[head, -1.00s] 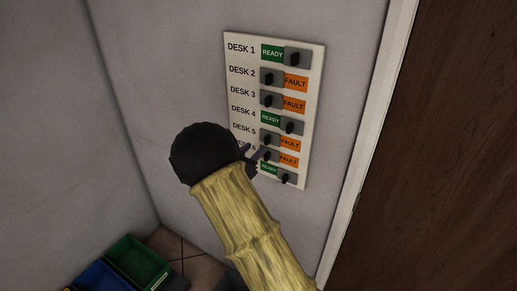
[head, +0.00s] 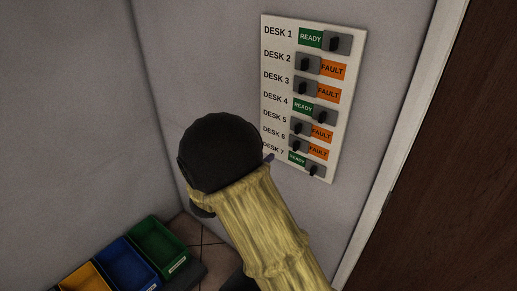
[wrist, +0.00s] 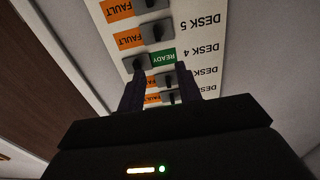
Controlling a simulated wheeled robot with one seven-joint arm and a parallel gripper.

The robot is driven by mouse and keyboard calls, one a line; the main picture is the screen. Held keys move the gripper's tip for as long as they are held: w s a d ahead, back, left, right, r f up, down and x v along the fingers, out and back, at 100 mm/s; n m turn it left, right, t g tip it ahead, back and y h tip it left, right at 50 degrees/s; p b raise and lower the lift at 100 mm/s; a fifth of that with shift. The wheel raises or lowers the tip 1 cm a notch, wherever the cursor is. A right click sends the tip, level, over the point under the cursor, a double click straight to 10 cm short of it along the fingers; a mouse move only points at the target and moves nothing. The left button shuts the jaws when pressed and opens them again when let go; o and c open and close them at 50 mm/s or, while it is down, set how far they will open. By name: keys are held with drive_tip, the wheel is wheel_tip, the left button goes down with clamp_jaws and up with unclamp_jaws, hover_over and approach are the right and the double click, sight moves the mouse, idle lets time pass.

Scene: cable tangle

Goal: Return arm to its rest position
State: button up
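My arm (head: 262,222) has a yellow-brown sleeve and a black rounded wrist, in front of the wall left of the panel. My gripper (wrist: 160,88) shows in the wrist view as two dark purple fingers, apart with nothing between them. In the head view the wrist hides most of it; one purple fingertip shows by the panel's lower left edge. The white switch panel (head: 278,88) hangs on the wall and also shows upside down in the wrist view (wrist: 235,25). Desks 1, 4 and 7 show green READY; desks 2, 3, 5 and 6 show orange FAULT.
Green (head: 157,243), blue (head: 125,266) and yellow (head: 83,275) bins stand at the lower left, near the wall corner. A brown door (head: 450,170) with a white frame (head: 400,150) is on the right. Bare wall lies left of the panel.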

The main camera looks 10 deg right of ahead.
drive_tip(key=shift+w+d, duration=0.1)
drive_tip(key=s+d+f+n+g+y, duration=0.2)
drive_tip(key=s+n+g+y, duration=0.1)
drive_tip(key=s, duration=0.4)
drive_tip(key=s+d+f+n+g+y, duration=0.2)
drive_tip(key=s+y, duration=0.3)
drive_tip(key=s, duration=0.3)
drive_tip(key=s+d+f+n+g+y, duration=0.2)
drive_tip(key=s+f+n+g+y, duration=0.2)
drive_tip(key=s, duration=0.3)
drive_tip(key=shift+s+d+g+y, duration=0.15)
drive_tip(key=shift+s+g+y, duration=0.1)
drive_tip(key=shift+g+y, duration=0.25)
